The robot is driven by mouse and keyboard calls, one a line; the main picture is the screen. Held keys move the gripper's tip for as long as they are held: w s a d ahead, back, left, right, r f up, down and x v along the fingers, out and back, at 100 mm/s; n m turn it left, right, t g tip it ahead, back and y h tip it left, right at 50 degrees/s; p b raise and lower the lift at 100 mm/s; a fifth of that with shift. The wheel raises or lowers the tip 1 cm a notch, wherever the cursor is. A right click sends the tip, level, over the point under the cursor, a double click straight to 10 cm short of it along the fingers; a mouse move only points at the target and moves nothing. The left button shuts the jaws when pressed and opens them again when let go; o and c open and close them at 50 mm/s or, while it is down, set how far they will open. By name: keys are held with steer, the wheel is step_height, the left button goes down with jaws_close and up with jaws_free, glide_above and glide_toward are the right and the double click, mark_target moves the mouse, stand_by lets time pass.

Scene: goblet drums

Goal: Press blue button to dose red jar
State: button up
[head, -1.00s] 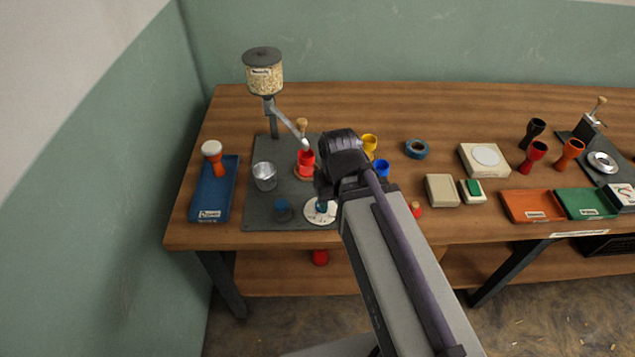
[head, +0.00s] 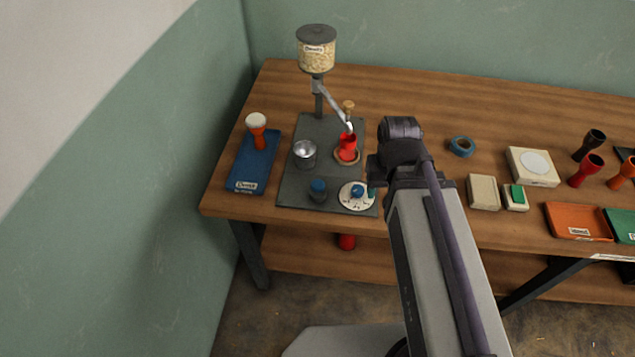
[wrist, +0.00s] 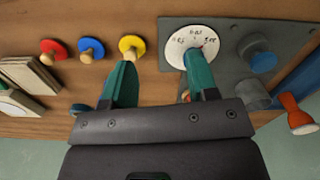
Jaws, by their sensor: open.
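The red jar (head: 348,147) stands upright on a round wooden base under the spout of the grain dispenser (head: 316,52). The blue button (head: 317,187) is on the front of the dark plate, left of the white dial (head: 349,203) with its blue knob. The button also shows in the wrist view (wrist: 262,62), right of the dial (wrist: 182,52). My gripper (wrist: 160,62) is open and empty. One teal finger overlaps the dial in the wrist view; the other is to its left, near a yellow piece. In the head view my arm hides most of the gripper, at the dial's right.
A metal cup (head: 305,152) stands on the dark plate (head: 290,190), behind the button. A blue tray (head: 247,178) with an orange goblet drum (head: 258,138) lies to the left. Red (wrist: 53,50), blue (wrist: 91,49) and yellow (wrist: 131,46) wooden-handled pieces lie beside the plate.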

jaws_close()
stand_by(0.3)
stand_by(1.2)
